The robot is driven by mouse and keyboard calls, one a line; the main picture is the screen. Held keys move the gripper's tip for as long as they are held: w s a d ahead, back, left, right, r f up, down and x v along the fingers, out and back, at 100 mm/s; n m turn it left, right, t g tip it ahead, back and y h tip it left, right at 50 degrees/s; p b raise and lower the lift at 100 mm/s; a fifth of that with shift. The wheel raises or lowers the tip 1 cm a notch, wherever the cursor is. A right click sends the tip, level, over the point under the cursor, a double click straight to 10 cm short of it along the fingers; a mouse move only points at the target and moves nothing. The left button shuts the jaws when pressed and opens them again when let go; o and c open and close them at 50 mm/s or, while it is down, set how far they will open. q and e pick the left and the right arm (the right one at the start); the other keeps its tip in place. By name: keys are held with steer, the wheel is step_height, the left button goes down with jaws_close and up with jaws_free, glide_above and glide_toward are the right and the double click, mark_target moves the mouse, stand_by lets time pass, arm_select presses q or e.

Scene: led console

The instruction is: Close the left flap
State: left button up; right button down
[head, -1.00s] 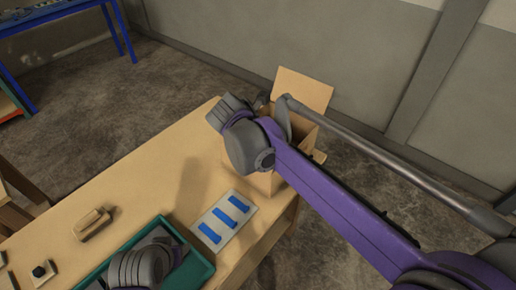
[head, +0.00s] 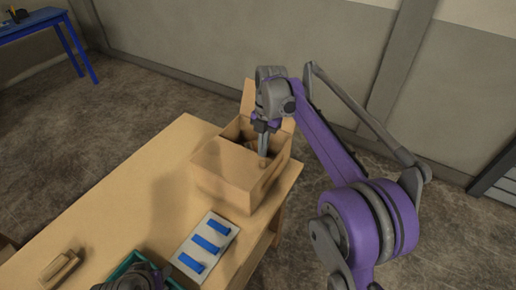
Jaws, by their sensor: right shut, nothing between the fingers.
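A tan cardboard box (head: 222,186) stands at the far right end of the table. Its top is at least partly open, with a dark gap showing. One flap (head: 248,98) stands up at the back, partly behind my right gripper. A tan panel lies along the near left of the top; I cannot tell whether it is the left flap or how far it is closed. My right gripper (head: 263,152) is shut and empty, pointing down over the box top; contact is unclear. Part of my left gripper (head: 142,278) shows at the bottom edge; its fingers cannot be made out.
The wooden table (head: 110,200) is bare left of the box. A pale panel with several blue strips (head: 207,244) lies in front of the box. A green tray (head: 118,270) is partly hidden at the bottom. A tan block (head: 60,268) lies lower left. A blue table stands far left.

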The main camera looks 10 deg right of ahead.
steer(key=shift+w+d+f, duration=0.3)
steer(key=shift+f, duration=0.4)
steer(key=shift+w+d+f, duration=0.25)
steer(key=shift+w+f, duration=0.05)
steer(key=shift+f, duration=0.35)
